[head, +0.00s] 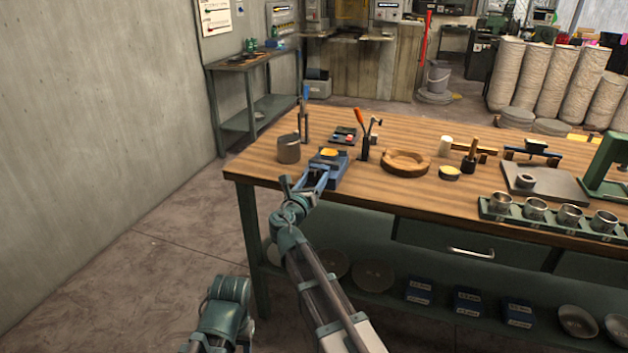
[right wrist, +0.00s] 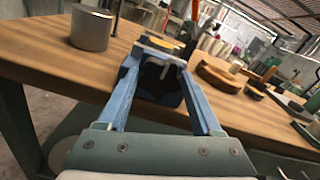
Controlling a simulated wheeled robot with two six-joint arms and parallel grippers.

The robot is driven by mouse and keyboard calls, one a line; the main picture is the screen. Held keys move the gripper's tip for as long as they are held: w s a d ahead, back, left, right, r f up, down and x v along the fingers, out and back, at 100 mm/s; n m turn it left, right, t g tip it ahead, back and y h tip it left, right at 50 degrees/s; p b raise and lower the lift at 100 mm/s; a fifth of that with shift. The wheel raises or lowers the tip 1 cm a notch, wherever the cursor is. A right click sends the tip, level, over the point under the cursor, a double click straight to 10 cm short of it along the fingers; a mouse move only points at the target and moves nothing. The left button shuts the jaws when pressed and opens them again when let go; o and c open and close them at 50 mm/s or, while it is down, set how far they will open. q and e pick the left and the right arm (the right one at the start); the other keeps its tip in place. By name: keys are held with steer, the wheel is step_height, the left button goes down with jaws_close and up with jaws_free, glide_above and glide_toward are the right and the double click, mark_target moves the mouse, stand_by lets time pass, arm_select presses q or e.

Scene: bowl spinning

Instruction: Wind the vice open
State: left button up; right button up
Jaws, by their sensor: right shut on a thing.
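The vice (head: 333,165) is a small blue block with a yellow-orange piece on top, standing at the bench's near left edge. In the right wrist view the vice (right wrist: 160,86) is straight ahead, with a grey handle bar (right wrist: 166,66) at its front. My right gripper (head: 311,179) reaches it from the front, its blue fingers on either side of the handle. In the right wrist view the gripper (right wrist: 160,74) is shut on the handle; the exact contact is hard to see. My left gripper is out of view; only part of that arm shows at the bottom.
A grey metal cylinder (head: 289,149) stands left of the vice. An orange-handled lever tool (head: 362,135) and a round wooden ring (head: 405,162) are to its right. A green rack with metal cups (head: 535,211) lies further right. The floor left of the bench is clear.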

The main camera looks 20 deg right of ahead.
steer(key=shift+f+n, duration=0.1)
steer(key=shift+n, duration=0.2)
stand_by(0.4)
steer(key=o, duration=1.4)
steer(key=shift+s, duration=0.15)
